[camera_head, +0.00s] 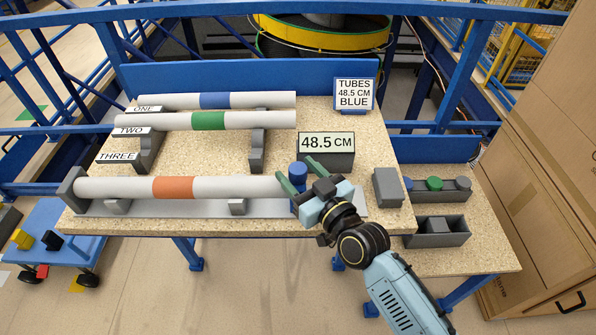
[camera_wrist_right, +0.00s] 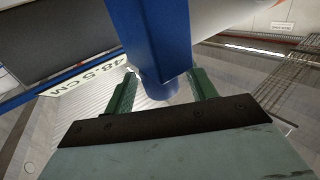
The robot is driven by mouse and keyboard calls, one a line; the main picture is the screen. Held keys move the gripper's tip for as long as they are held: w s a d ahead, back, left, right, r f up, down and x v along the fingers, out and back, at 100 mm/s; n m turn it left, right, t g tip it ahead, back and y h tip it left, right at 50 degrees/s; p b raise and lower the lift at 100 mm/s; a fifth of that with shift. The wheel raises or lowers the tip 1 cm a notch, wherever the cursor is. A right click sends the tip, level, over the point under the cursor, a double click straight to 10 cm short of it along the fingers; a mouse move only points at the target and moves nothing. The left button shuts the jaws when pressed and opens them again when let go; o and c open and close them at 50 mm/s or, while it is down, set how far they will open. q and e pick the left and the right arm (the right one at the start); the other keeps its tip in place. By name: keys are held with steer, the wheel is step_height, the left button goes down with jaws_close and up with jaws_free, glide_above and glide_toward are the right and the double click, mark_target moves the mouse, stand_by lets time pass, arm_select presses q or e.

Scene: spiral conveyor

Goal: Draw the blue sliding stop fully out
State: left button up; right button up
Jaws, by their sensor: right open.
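The blue sliding stop (camera_head: 299,173) stands upright at the right end of the measuring rail (camera_head: 265,209), with a round blue knob on top. A white tube with an orange band (camera_head: 173,187) lies along the rail; its right end is at or close to the stop, and I cannot tell if they touch. My right gripper (camera_head: 301,178) is open, with its green fingers on either side of the stop. In the right wrist view the blue stop (camera_wrist_right: 155,45) rises between the open fingers (camera_wrist_right: 163,88), not clearly gripped. My left gripper is not in view.
A display reading 48.5 CM (camera_head: 327,142) stands behind the stop. Tubes with a blue band (camera_head: 215,100) and a green band (camera_head: 208,120) rest on the rack behind. A grey block (camera_head: 388,187) sits right of my gripper. Grey trays (camera_head: 436,232) lie on the right-hand table.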

steer(key=shift+w+a, duration=0.2)
steer(key=shift+w, duration=0.05)
